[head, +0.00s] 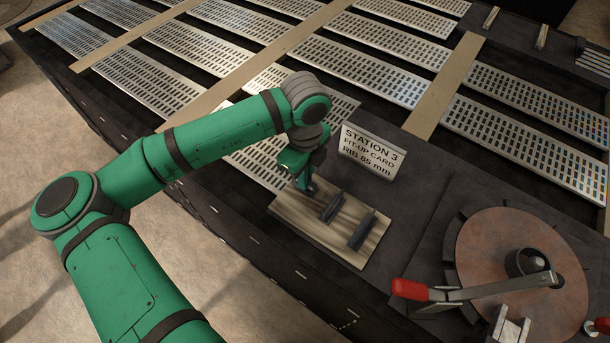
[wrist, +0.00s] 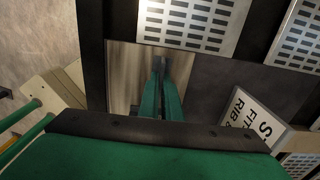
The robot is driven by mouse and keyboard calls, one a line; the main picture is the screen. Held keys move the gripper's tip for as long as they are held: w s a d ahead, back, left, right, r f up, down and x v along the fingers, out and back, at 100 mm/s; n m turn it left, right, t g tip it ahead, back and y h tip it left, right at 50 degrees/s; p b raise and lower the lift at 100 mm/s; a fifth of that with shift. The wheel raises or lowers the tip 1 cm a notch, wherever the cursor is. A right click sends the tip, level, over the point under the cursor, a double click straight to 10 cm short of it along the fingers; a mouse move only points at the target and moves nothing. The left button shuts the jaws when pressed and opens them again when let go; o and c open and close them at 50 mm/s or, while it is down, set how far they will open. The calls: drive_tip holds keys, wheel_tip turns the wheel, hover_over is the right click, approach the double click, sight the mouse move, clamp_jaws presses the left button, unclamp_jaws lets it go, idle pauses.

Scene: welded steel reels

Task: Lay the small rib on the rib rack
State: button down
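A wooden board (head: 290,206) lies on the dark bench, with two dark narrow bars, a left one (head: 332,207) and a right one (head: 361,230), across it. I cannot tell whether these are ribs or rack supports. My gripper (head: 308,187) points down at the board's left part, left of both bars. In the wrist view my green fingers (wrist: 160,68) run close together over the board (wrist: 123,72). A dark grey-blue piece shows at their tips; I cannot tell whether it is a held rib or the fingertips. The bars are not visible there.
A sign reading "STATION 3 FIT-UP CARD RIB 85 mm" (head: 371,152) stands behind the board. A round copper-coloured plate (head: 490,250) with a red-handled clamp (head: 410,289) is at right. Slotted steel panels (head: 365,72) cover the back. Small bars (head: 541,37) lie at top right.

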drive_tip(key=shift+f, duration=0.7)
idle(1.2)
drive_tip(key=c, duration=1.9)
unclamp_jaws()
drive_tip(key=shift+r, duration=0.1)
drive_tip(key=shift+r, duration=2.9)
